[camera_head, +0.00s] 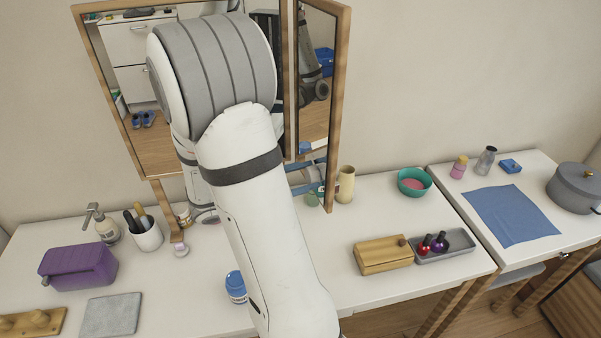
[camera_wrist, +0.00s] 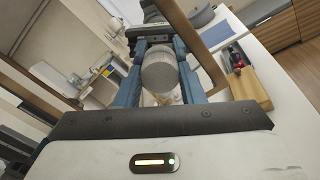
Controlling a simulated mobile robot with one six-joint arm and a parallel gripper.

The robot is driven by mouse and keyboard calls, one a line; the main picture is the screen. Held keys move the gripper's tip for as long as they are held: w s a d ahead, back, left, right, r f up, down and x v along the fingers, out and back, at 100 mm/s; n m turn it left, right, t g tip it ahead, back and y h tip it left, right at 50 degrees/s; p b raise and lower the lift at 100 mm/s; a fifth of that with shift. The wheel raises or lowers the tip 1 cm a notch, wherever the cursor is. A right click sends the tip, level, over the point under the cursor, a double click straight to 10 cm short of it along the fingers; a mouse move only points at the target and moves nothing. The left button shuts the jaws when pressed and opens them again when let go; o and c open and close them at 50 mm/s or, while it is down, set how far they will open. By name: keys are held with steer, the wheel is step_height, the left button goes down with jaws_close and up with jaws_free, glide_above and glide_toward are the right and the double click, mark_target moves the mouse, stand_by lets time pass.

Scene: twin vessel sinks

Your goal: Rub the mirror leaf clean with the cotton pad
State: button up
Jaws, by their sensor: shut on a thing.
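A wood-framed mirror stands at the back of the table in the head view. Its narrow right leaf (camera_head: 316,70) is angled outward, with reflections in its glass. My arm covers much of the wider panel (camera_head: 112,62). My gripper (camera_wrist: 160,62) is shut on the round, pale cotton pad (camera_wrist: 159,74), held between its blue fingers in the wrist view. The wooden leaf frame (camera_wrist: 190,32) runs close by on the right there. In the head view, blue finger shapes show at the leaf's lower end, possibly partly reflection. I cannot tell whether the pad touches the glass.
A cream vase (camera_head: 345,185) stands just right of the leaf. A blue-lidded jar (camera_head: 236,287) is beside my arm. A wooden box (camera_head: 383,255), a grey tray (camera_head: 458,252) with bottles and a teal bowl (camera_head: 413,182) are right. A purple box (camera_head: 78,266) is left.

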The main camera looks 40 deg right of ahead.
mark_target(310, 157)
steer(key=shift+s+a, duration=0.2)
steer(key=shift+s, duration=0.45)
steer(key=shift+s+a, duration=0.15)
steer(key=shift+s, duration=0.45)
steer(key=shift+w, duration=0.15)
steer(key=w+d, duration=0.1)
steer(key=w, duration=0.3)
steer(key=w+d+r+p, duration=0.1)
steer(key=w, duration=0.1)
steer(key=shift+w+d, duration=0.25)
steer(key=shift+d, duration=0.05)
steer(key=shift+s+a, duration=0.45)
steer(key=shift+s, duration=0.65)
steer(key=shift+s+a, duration=0.4)
steer(key=shift+s, duration=0.75)
steer(key=shift+s+a, duration=0.45)
steer(key=shift+s, duration=0.65)
steer(key=shift+w+d, duration=0.45)
steer(key=shift+w, duration=0.65)
steer(key=shift+w+d, duration=0.4)
steer(key=shift+w, duration=0.7)
steer(key=shift+w+d, duration=0.45)
steer(key=shift+w, duration=0.65)
steer(key=shift+a, duration=0.1)
steer(key=shift+v, duration=2.9)
